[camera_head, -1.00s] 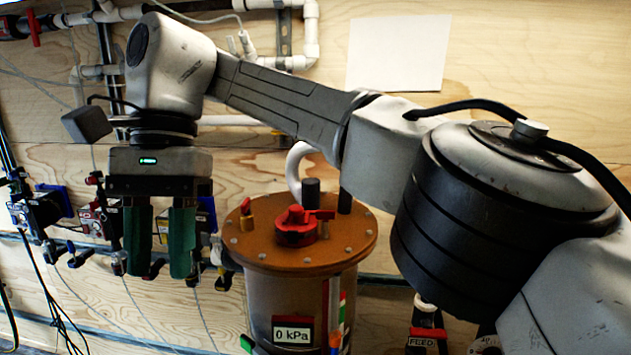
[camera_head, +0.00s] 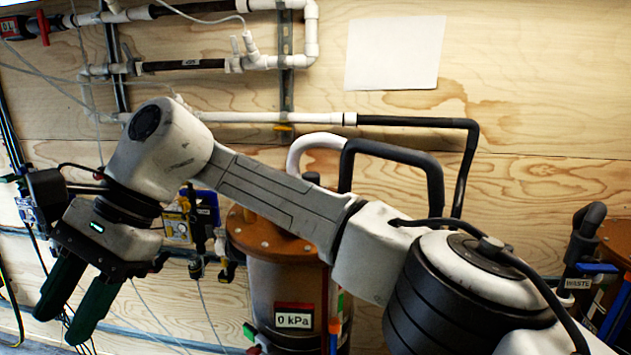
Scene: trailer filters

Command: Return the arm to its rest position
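My gripper (camera_head: 72,305) is at the lower left of the head view, tilted down and to the left. Its two green fingers are apart, with nothing seen between them. My arm (camera_head: 270,200) reaches across the middle of the view from the lower right. It passes in front of the brown-lidded filter vessel (camera_head: 280,285), hiding part of its lid. The vessel's label (camera_head: 293,320) reads 0 kPa.
White and black pipes (camera_head: 270,118) run along the plywood wall, with a blank paper (camera_head: 395,52) above. Blue and yellow valves (camera_head: 190,222) sit between gripper and vessel. A WASTE-labelled pipe (camera_head: 580,250) stands at the right. Cables hang at the far left.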

